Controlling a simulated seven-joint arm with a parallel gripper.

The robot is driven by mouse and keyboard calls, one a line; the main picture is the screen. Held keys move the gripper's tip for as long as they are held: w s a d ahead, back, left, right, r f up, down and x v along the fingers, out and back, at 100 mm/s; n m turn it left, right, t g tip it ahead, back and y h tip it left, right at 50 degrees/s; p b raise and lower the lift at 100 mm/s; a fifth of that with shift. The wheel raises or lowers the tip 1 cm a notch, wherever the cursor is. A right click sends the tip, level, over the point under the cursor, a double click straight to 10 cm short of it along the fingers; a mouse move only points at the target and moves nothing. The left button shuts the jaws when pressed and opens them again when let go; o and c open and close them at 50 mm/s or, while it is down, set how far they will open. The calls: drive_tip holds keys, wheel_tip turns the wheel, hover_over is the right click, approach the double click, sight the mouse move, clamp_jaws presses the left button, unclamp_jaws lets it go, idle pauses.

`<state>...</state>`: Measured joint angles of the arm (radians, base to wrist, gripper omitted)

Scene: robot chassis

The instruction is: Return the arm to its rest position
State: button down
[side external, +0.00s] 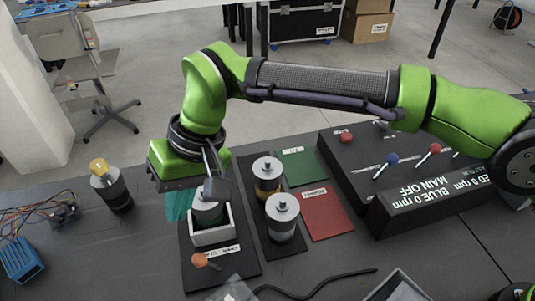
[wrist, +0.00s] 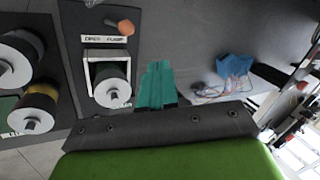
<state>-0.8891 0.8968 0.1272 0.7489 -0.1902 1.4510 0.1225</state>
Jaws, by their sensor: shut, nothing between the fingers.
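My green arm reaches in from the right in the side external view and bends down at the left. My gripper (side external: 178,212) has teal fingers, pressed together and empty; they also show in the wrist view (wrist: 157,66). They hang beside the white square holder (side external: 213,239), apart from the cylinder in it. This silver-topped cylinder (wrist: 112,93) stands inside the holder's frame (wrist: 90,68). In the side external view a dark part of my wrist hides some of the cylinder.
Two cylinders (side external: 283,217) (side external: 267,177) stand on a black mat. A yellow-capped cylinder (side external: 110,185) stands left. A knob lever (side external: 201,260) is before the holder. Green (side external: 300,167) and red (side external: 320,212) pads and a control box (side external: 430,200) lie right. Wires (side external: 45,213) and a blue part (side external: 22,260) lie left.

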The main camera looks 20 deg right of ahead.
drive_tip(key=w+d+r+m+t, duration=0.1)
drive_tip(key=d+r+t, duration=0.1)
drive_tip(key=d, duration=1.1)
drive_tip(key=w+d+r+m+t, duration=0.1)
drive_tip(key=w+d+r, duration=0.15)
drive_tip(key=d, duration=1.05)
drive_tip(key=s+d+m+t+h, duration=0.1)
drive_tip(key=s+d, duration=0.3)
drive_tip(key=d, duration=0.4)
drive_tip(key=s+d+r+m+t, duration=0.1)
drive_tip(key=s+d+m+t, duration=0.1)
drive_tip(key=d, duration=0.6)
drive_tip(key=s+d+r+m+t+h, duration=0.1)
drive_tip(key=s+d+m+t, duration=0.1)
drive_tip(key=s+d, duration=0.3)
drive_tip(key=d+m, duration=0.1)
drive_tip(key=d, duration=0.2)
drive_tip(key=shift+s+d+h, duration=0.3)
drive_tip(key=shift+s+d, duration=0.05)
